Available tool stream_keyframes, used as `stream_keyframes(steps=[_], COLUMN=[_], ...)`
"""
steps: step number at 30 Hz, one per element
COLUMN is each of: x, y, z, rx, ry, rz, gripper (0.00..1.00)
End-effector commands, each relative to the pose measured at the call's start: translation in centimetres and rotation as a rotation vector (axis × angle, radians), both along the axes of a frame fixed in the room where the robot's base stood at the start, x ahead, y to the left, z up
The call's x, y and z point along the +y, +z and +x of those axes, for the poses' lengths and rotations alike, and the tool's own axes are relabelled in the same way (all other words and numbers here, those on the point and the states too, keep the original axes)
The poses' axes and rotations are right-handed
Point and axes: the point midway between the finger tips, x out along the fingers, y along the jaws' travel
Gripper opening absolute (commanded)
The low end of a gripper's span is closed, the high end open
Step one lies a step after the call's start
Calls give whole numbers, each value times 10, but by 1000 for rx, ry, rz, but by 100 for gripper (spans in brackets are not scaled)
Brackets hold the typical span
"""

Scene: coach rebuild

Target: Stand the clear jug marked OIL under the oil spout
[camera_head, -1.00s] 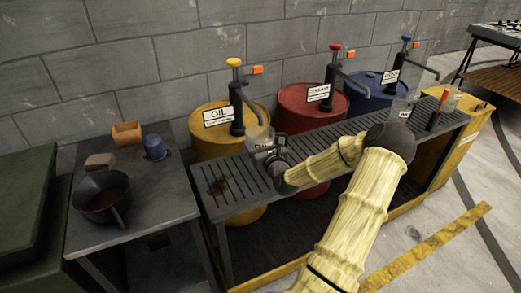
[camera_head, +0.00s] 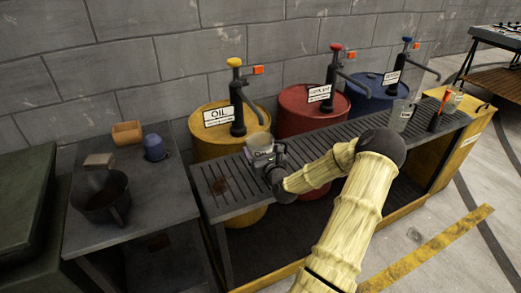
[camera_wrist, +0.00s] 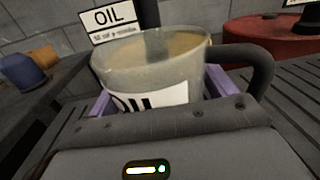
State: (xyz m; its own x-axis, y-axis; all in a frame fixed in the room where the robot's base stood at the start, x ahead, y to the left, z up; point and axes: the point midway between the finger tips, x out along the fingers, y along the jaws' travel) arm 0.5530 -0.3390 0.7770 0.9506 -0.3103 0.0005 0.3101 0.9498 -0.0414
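The clear jug marked OIL (camera_head: 259,145) is upright at the oil drum's front, over the slatted bench top. My gripper (camera_head: 270,160) is around it. In the wrist view the jug (camera_wrist: 155,75) sits between my purple fingers, its dark handle to the right and its label facing me. The oil pump (camera_head: 237,105), with a yellow knob, stands on the yellow drum labelled OIL (camera_head: 200,145). Its dark spout (camera_head: 253,108) reaches down to about the jug's mouth. I cannot tell whether the spout is exactly over the mouth, or whether the jug's base touches the slats.
A red drum (camera_head: 293,122) and a blue drum (camera_head: 365,103) with similar pumps stand to the right. Another clear labelled jug (camera_head: 402,116) is on the right of the slatted bench (camera_head: 232,202).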

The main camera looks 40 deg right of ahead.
Motion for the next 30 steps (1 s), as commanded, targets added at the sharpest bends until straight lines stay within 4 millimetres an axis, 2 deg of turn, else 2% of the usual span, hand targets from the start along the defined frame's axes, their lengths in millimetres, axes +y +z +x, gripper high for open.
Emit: stream_keyframes(steps=[1, 2, 14, 20, 30], x=[0, 0, 1, 9, 30], y=[0, 0, 3, 3, 3], z=[0, 0, -2, -27, -91], rx=[0, 0, 2, 2, 1], ry=[0, 0, 1, 0, 0], rz=[0, 0, 1, 3, 3], gripper=[94, 98, 98, 98, 98])
